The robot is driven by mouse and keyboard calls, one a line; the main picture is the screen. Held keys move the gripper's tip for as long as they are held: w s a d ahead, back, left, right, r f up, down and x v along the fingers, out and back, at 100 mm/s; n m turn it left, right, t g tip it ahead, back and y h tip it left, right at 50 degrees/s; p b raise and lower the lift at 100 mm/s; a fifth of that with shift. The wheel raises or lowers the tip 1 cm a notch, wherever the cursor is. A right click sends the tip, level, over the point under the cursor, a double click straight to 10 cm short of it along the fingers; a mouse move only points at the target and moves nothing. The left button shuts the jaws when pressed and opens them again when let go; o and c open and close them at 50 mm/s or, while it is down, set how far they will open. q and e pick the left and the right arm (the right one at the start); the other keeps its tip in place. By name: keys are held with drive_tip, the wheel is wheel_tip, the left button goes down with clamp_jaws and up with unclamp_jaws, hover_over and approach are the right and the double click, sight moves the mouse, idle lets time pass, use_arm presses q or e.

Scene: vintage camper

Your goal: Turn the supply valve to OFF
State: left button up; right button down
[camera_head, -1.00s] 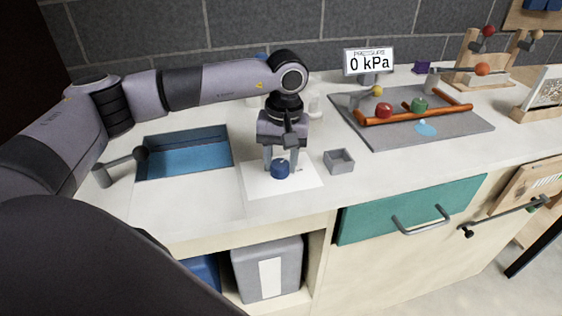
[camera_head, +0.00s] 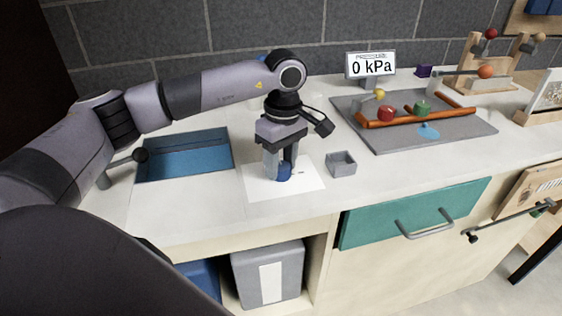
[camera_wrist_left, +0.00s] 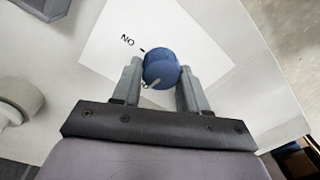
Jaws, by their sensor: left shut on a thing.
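The supply valve is a blue round knob (camera_head: 284,173) on a white card (camera_head: 262,191) on the counter. The knob (camera_wrist_left: 160,68) shows a pale pointer mark at its lower left in the left wrist view. Printed letters, seeming to be ON upside down, and a short tick stand on the card (camera_wrist_left: 105,25) at the upper left of the knob. The pointer is turned away from that tick. My left gripper (camera_head: 280,175) points down and is shut on the knob, one finger on each side, also in the left wrist view (camera_wrist_left: 161,84). My right gripper is out of view.
A small grey open box (camera_head: 341,170) stands just right of the card. A blue sink (camera_head: 185,160) is to the left. A grey tray (camera_head: 450,130) with orange bars and coloured balls lies at the right. The pressure display (camera_head: 370,65) reads 0 kPa.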

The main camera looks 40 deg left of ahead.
sight(281, 164)
use_arm(q)
drive_tip(key=shift+a+r+n, duration=0.1)
drive_tip(key=shift+r+n, duration=0.05)
drive_tip(key=shift+n, duration=0.45)
drive_tip(key=o, duration=1.1)
drive_tip(key=shift+c, duration=0.2)
drive_tip(key=r, duration=0.7)
drive_tip(key=shift+w, duration=0.2)
